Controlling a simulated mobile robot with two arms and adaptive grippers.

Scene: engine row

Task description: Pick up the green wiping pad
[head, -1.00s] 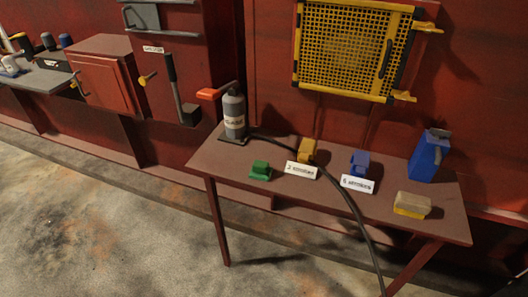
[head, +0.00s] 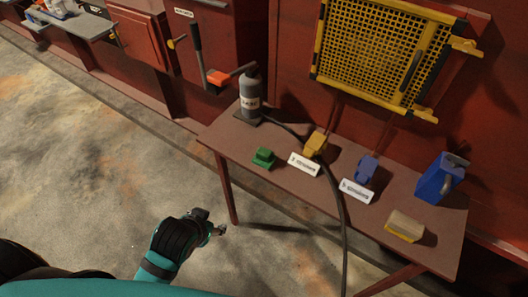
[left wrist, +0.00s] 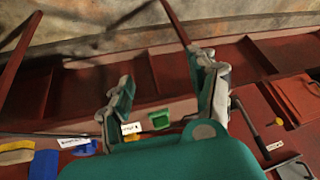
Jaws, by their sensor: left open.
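The green wiping pad (head: 263,158) lies on the brown table (head: 233,148), near its front left edge. It also shows in the left wrist view (left wrist: 159,120), between the two spread fingers but beyond them. My left gripper (head: 212,223) is in front of the table, below and to the left of the pad in the head view. In the left wrist view the open left gripper (left wrist: 164,72) shows both fingers. My right gripper is not in view.
A grey bottle (head: 250,97) stands behind the pad. A black hose (head: 341,205) crosses the table and hangs over its front. White labels (head: 305,164), a yellow item (head: 316,142), a blue item (head: 367,169), a sponge (head: 405,226) and a blue container (head: 440,178) are farther right.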

